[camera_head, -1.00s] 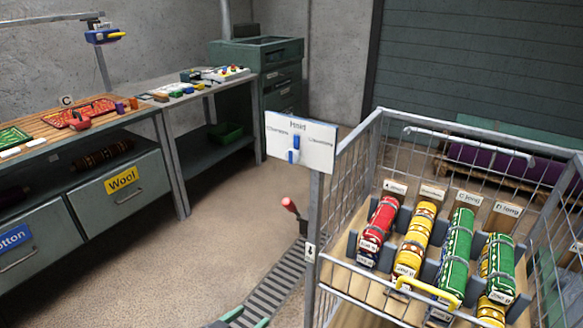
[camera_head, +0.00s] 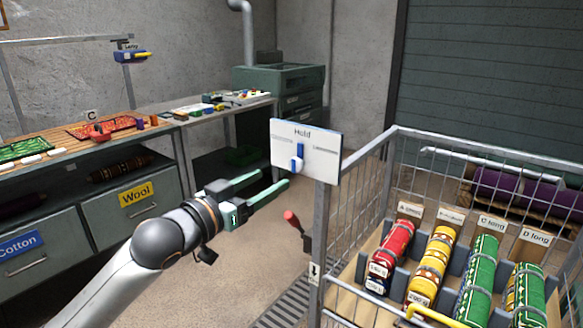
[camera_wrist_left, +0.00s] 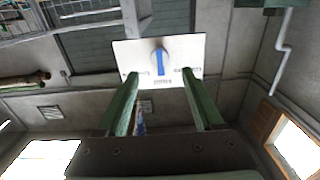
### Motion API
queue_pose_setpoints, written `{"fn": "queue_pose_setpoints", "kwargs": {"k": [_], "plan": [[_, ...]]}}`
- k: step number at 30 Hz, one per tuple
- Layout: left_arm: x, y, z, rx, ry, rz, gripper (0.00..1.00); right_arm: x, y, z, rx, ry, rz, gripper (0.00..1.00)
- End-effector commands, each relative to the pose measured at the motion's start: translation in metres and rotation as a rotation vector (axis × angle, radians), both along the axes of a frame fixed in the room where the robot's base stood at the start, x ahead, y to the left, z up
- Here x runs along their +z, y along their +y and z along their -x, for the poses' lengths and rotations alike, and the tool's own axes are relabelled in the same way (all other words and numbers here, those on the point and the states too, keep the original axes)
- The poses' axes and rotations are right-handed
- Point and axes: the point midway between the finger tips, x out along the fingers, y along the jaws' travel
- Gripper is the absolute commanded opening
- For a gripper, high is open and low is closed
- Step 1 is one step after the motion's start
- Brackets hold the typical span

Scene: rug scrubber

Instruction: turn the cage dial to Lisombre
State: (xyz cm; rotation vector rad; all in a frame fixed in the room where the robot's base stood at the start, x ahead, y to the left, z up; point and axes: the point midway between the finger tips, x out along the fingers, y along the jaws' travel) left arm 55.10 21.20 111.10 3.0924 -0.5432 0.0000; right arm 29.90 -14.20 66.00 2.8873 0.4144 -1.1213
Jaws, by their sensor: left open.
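The cage dial is a white plate with a blue-and-white knob (camera_head: 298,157), fixed on a post at the corner of the wire cage (camera_head: 322,225). The knob's blue bar stands upright, towards the word "Hold" at the top; the labels at its left and right are too small to read. My left gripper (camera_head: 276,179) is open and empty, just left of and a little below the plate. In the left wrist view the plate and knob (camera_wrist_left: 159,62) show beyond the two green fingers, apart from them. My right gripper is not in view.
Several rolled rugs (camera_head: 430,265) lie in slots in the cage. A red-handled lever (camera_head: 293,220) stands low beside the cage post. A workbench (camera_head: 160,122) with drawers runs along the left. The floor between is open.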

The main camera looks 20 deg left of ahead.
Motion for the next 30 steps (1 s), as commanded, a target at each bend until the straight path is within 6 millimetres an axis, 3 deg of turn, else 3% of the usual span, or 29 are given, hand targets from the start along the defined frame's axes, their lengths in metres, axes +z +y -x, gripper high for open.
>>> {"fn": "queue_pose_setpoints", "kwargs": {"k": [6,12,26,30], "plan": [[0.001,-0.016,-0.042,-0.001,-0.001,0.0,0.68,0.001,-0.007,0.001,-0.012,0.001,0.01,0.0],[0.001,-0.025,-0.067,-0.001,-0.001,0.0,0.68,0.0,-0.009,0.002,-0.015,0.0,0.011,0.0],[0.0,-0.029,-0.078,-0.001,-0.001,-0.002,0.68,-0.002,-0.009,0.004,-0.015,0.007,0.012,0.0],[0.0,-0.029,-0.078,-0.001,-0.001,-0.002,0.56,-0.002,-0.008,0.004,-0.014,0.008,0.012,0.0]]}}
